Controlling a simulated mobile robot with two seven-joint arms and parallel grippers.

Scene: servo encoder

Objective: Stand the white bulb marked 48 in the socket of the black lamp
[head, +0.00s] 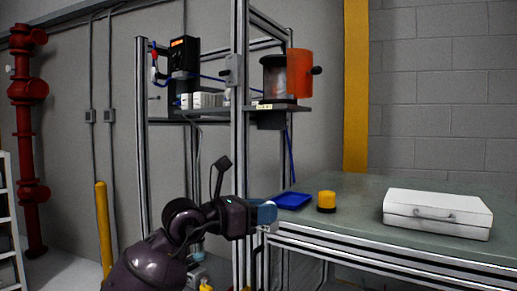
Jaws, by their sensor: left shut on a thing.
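My left gripper (258,214) is at the near left corner of the workbench, its arm reaching in from the lower left. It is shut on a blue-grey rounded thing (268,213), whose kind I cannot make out. No white bulb marked 48 and no black lamp with a socket can be made out in the head view. My right gripper is not in view.
A metal frame (240,140) with a shelf of devices rises behind my gripper. The bench's back is clear.

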